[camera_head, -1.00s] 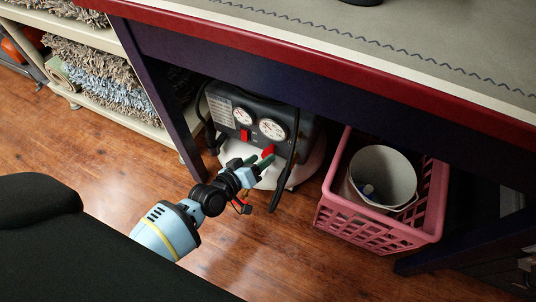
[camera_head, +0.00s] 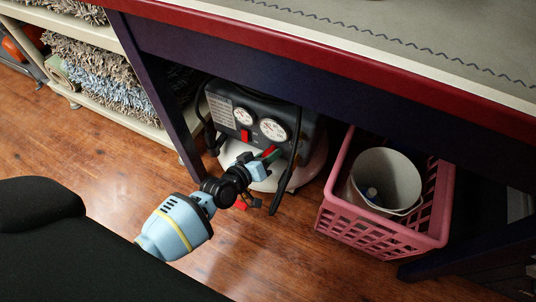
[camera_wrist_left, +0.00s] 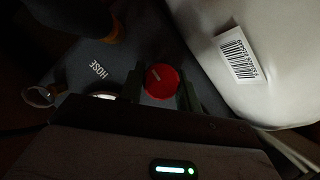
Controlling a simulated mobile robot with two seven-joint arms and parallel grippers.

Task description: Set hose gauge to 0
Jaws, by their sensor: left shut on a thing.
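The dark compressor (camera_head: 222,101) with a white tank sits on the floor under the workbench. Its front has a left round gauge (camera_head: 243,116) and a right round gauge (camera_head: 273,129); the needle readings are too small to tell. My left gripper (camera_head: 268,154) is shut on the red knob (camera_head: 269,151) below the right gauge. In the left wrist view the red knob (camera_wrist_left: 161,82) sits between the two dark fingers, its pale pointer mark tilted toward upper left. A "HOSE" label (camera_wrist_left: 99,70) lies beside a mostly hidden gauge. My right gripper is not in view.
A pink crate (camera_head: 335,215) with a white bucket (camera_head: 389,179) stands to the right. The workbench's red edge (camera_head: 330,52) overhangs the compressor. Shelves with shaggy rugs (camera_head: 90,75) stand at left.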

